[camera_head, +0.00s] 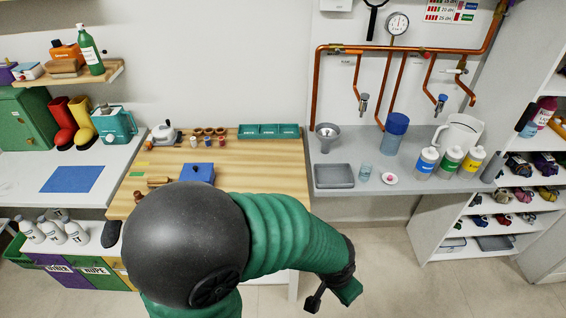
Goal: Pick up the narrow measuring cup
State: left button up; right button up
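A small, narrow, clear bluish cup (365,173) stands upright on the grey counter (340,148), between a grey tray and a small white dish. It looks like the narrow measuring cup, but it is too small to read any marks. My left gripper (333,296) is at the lower middle, below and in front of the counter edge, well apart from the cup. Its dark finger and green finger stand apart with nothing between them. My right gripper is not in view.
Near the cup are the grey tray (334,176), white dish (390,179), blue-topped container (396,133), white pitcher (460,132), and labelled bottles (449,160). A funnel (327,136) stands at the counter's left. Copper pipes (400,49) hang above. Shelves (500,208) stand right.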

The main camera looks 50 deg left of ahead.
aim_at(366, 172)
jog(key=u, duration=1.05)
jog(key=i+l+u, duration=0.1)
jog(key=u, duration=0.35)
jog(key=l+u, duration=0.2)
jog(key=u, duration=0.2)
jog(key=i+l+u, duration=0.1)
jog(key=u, duration=0.35)
jog(key=l+u, duration=0.25)
jog(key=u, duration=0.15)
